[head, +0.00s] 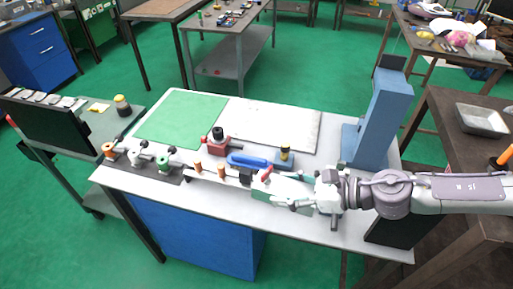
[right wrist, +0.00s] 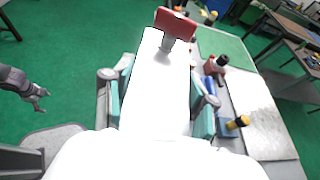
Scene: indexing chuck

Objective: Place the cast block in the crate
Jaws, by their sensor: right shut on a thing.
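My right gripper (head: 268,184) reaches in from the right over the front of the workbench. In the right wrist view my right gripper (right wrist: 160,88) has its teal-padded fingers on both sides of a long, pale, overexposed block (right wrist: 155,75), which looks like the cast block. It is shut on this block. A red piece with a grey stem (right wrist: 176,22) shows at the block's far end; I cannot tell whether it is joined. In the head view the gripper and arm hide most of the block. No crate can be made out with certainty.
The workbench (head: 345,225) holds a green mat (head: 180,118), white board (head: 270,125), red fixture with black knob (head: 218,143), blue handle (head: 248,161), several spool-like posts and a tall blue column (head: 383,110). A grey tray (head: 482,120) sits on the right table.

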